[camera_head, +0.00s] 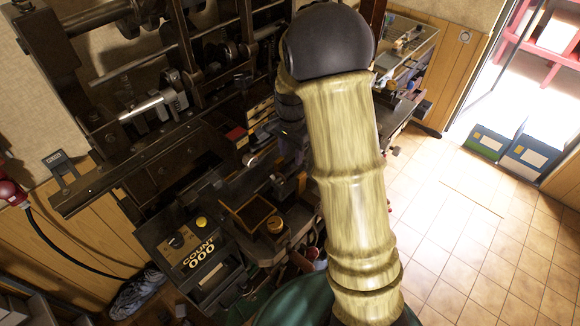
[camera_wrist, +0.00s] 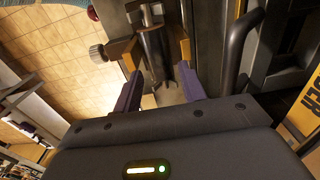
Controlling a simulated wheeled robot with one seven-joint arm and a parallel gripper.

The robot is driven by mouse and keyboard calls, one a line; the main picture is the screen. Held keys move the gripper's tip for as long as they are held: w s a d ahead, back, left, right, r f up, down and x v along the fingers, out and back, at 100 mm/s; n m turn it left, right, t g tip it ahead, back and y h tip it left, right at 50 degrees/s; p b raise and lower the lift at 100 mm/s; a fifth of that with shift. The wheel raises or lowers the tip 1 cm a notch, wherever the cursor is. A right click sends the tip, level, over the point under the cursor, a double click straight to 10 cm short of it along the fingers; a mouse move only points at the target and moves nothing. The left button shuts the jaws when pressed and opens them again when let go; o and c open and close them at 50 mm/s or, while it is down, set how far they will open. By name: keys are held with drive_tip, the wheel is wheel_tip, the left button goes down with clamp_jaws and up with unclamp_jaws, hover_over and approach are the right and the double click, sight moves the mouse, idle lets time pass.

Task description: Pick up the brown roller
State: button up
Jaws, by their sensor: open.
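A small brown round piece (camera_head: 274,224), which looks like the brown roller, sits on the dark press bed in the head view, right of a shallow brown-rimmed tray (camera_head: 250,214). I cannot make out the roller for certain in the wrist view. My gripper (camera_wrist: 161,88) shows there with its two purple-grey fingers apart and no held object visible. Beyond the fingertips are a dark metal bar and brass-coloured blocks (camera_wrist: 122,50) of the machine. In the head view my pale arm hides most of the gripper and part of the press.
The dark press with shafts and cams (camera_head: 160,105) fills the left and middle. A counter panel (camera_head: 195,250) stands at its lower front. A bench with small parts (camera_head: 408,40) is at the back. Blue and green boxes (camera_head: 525,150) stand by the doorway; the tiled floor (camera_head: 470,220) at right is mostly clear.

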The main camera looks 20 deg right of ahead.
sight(290, 165)
drive_tip(key=shift+s+a+f+p, duration=0.1)
drive_tip(key=shift+s+f+p, duration=0.05)
drive_tip(key=shift+f+p, duration=0.3)
drive_tip(key=shift+s+f+p, duration=0.1)
drive_tip(key=shift+f+p, duration=0.95)
drive_tip(key=shift+f, duration=1.1)
drive_tip(key=shift+a, duration=0.1)
drive_tip(key=c, duration=0.8)
drive_tip(key=shift+r, duration=0.15)
wheel_tip(290, 165, up, 10)
drive_tip(key=b, duration=0.3)
drive_tip(key=shift+b, duration=0.3)
